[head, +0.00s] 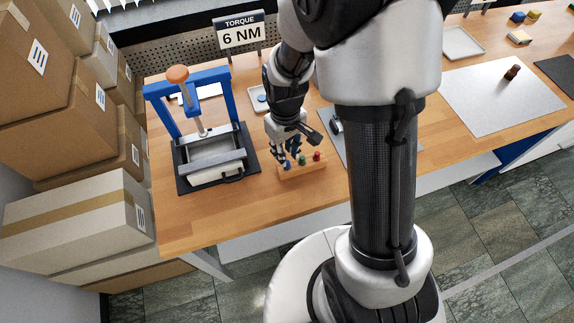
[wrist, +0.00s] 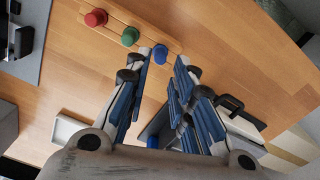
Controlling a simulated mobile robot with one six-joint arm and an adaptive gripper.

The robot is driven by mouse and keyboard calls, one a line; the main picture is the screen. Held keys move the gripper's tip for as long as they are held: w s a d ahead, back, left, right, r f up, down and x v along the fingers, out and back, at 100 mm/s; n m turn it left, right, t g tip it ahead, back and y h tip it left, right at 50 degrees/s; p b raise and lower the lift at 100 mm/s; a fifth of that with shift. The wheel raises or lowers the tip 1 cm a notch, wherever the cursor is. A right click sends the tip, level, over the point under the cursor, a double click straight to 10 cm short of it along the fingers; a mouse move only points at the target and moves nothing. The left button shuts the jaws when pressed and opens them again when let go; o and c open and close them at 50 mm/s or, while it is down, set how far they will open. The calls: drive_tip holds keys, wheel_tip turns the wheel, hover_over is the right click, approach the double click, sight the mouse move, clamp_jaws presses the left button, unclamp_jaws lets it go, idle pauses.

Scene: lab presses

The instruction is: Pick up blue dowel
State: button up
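A blue dowel (wrist: 160,54) stands at the end of a small wooden rack in the wrist view. In the head view the blue dowel (head: 287,165) is at the rack's left end. The wooden rack (head: 302,173) also holds a green dowel (head: 302,160) and a red dowel (head: 317,156). My gripper (wrist: 167,58) is open, with its fingers spread to either side of the blue dowel in the wrist view. In the head view my gripper (head: 286,153) is just above the rack's left end. I cannot tell whether a finger touches the dowel.
A blue-framed press (head: 188,105) on a black base stands left of the rack. A grey plate with a dark device (head: 337,126) lies to the right, partly behind my arm. A small white tray (head: 257,97) is behind. The wooden table (head: 240,215) is clear in front.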

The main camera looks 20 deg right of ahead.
sight(287, 167)
drive_tip(key=f+b, duration=0.1)
drive_tip(key=f, duration=0.1)
drive_tip(key=f+b, duration=0.1)
drive_tip(key=f, duration=0.2)
drive_tip(key=shift+s+d, duration=0.15)
drive_tip(key=shift+s, duration=0.05)
clamp_jaws()
